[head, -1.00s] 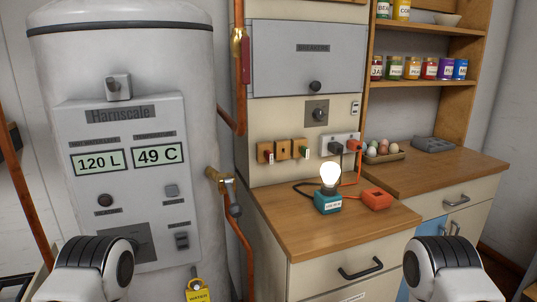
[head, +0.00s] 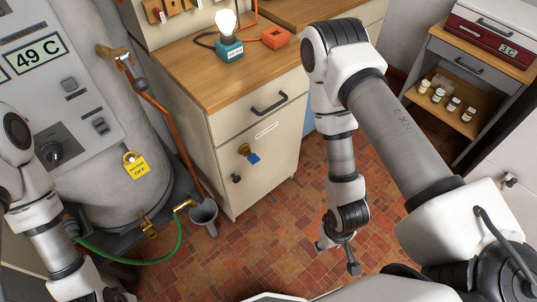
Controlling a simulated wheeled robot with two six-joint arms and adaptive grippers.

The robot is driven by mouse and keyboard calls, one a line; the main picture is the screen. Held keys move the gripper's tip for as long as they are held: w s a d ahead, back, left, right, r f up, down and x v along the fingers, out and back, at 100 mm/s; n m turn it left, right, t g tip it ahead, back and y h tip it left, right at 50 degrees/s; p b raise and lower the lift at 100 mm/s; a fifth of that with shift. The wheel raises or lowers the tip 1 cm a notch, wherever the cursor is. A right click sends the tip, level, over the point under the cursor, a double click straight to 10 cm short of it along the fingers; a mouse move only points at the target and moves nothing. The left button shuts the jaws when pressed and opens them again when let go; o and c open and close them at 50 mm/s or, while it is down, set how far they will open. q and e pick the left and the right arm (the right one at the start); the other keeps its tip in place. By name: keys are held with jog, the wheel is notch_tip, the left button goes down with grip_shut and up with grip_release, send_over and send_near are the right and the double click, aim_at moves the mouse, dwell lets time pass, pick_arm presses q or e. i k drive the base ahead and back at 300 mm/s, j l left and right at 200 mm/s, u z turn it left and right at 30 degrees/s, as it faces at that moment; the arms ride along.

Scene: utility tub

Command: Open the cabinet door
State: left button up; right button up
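The cream cabinet door (head: 262,172) is in the middle of the head view, below a drawer with a dark handle (head: 269,103). It looks shut. It has a small dark knob (head: 236,178) at its left, a brass lock or key piece (head: 244,149) with a blue tag (head: 253,159), and a white label near the top. My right gripper (head: 337,256) hangs low over the floor, right of the door and apart from it. Its fingers look spread and hold nothing visible. My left arm comes in at the lower left, but its gripper is out of view.
The tank (head: 85,150) with a yellow tag (head: 135,166), copper pipe, green hose (head: 165,255) and grey funnel (head: 203,215) stands left of the cabinet. A lit bulb (head: 226,22) is on the wooden counter. The tiled floor (head: 265,245) before the door is clear.

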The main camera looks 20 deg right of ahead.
aim_at(276, 139)
jog(key=k+l+z, duration=0.15)
jog(key=l, duration=0.55)
jog(key=k+l+z, duration=0.1)
jog(key=l, duration=0.55)
jog(key=k+l+z, duration=0.15)
jog(key=l, duration=0.55)
